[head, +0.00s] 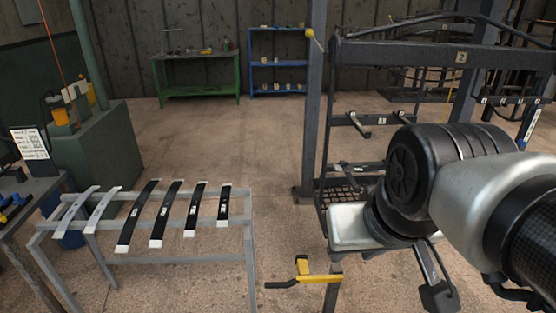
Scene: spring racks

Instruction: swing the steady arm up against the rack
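The rack (400,54) is a dark steel frame at the right, with a plate marked 2 on its top beam. A yellow bar (318,279) with a black grip at its left end lies roughly level at the lower middle, by a short grey post (332,296). It looks like the steady arm, but I cannot be sure. A thin lever with a yellow ball (310,33) tilts out from the rack's upper left. My arm crosses the right side and hides part of the rack. I cannot make out my gripper's fingers.
A grey stand (160,256) at the left holds several leaf springs. A green cabinet (95,150) and a dark table stand further left. A green bench (197,74) and blue shelf (278,62) are at the back wall. The floor between them is clear.

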